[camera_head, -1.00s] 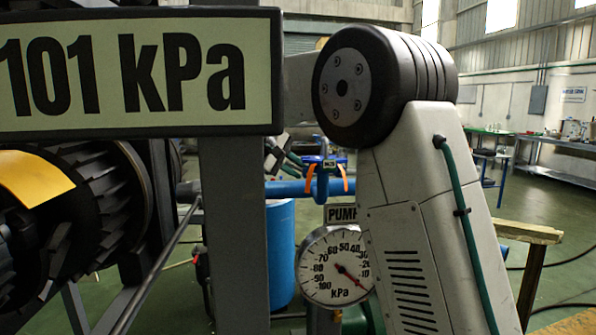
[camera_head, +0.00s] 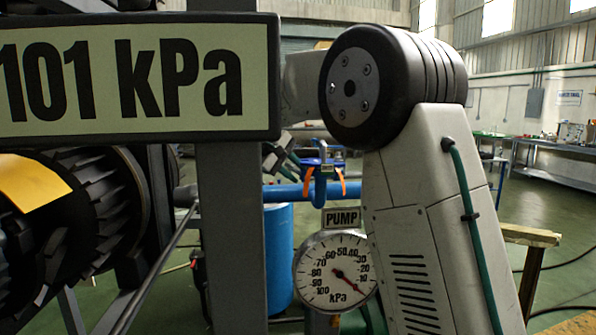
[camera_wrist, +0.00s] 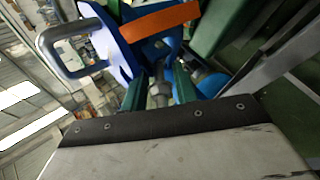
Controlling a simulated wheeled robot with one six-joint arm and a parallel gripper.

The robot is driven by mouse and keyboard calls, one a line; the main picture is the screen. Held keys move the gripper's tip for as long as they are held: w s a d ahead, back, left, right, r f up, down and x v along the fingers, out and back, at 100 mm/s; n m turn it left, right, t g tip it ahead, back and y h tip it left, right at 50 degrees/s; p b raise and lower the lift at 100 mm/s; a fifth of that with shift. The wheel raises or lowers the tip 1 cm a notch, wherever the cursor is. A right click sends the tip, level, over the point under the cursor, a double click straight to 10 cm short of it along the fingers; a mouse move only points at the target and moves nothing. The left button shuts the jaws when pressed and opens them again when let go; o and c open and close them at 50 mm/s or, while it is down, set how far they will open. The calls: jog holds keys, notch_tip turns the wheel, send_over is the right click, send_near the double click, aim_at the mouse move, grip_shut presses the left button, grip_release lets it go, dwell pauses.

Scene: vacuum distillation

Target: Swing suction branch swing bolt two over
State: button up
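In the head view a blue suction pipe (camera_head: 285,191) runs behind the grey post. On it is a blue fitting (camera_head: 321,187) with orange pieces either side. My gripper (camera_head: 283,158) shows only in part beside the post, left of the fitting. In the wrist view the blue fitting has a grey handle loop (camera_wrist: 70,48) and an orange strip (camera_wrist: 158,21). My gripper (camera_wrist: 159,90) has two green fingers set apart. A grey metal swing bolt (camera_wrist: 158,92) stands between them, and it is blurred. I cannot tell which numbered bolt it is, or whether the fingers touch it.
A large sign reading 101 kPa (camera_head: 135,78) and a grey post (camera_head: 232,235) block the near left. A PUMP gauge (camera_head: 335,271) stands beside my arm. Black finned machinery (camera_head: 95,205) fills the left. A blue drum (camera_head: 279,255) is behind the post.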

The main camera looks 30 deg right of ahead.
jog(key=v, duration=0.7)
jog(key=shift+a+r, duration=0.25)
jog(key=shift+r, duration=0.05)
jog(key=d+f+n+y, duration=0.1)
jog(key=n, duration=0.1)
jog(key=d+f+n+y, duration=0.1)
jog(key=n, duration=0.2)
jog(key=d+f+n+y, duration=0.2)
jog(key=n, duration=0.1)
jog(key=shift+w+g, duration=0.3)
jog(key=shift+g, duration=0.1)
jog(key=shift+r, duration=0.1)
jog(key=shift+d, duration=0.1)
grip_shut()
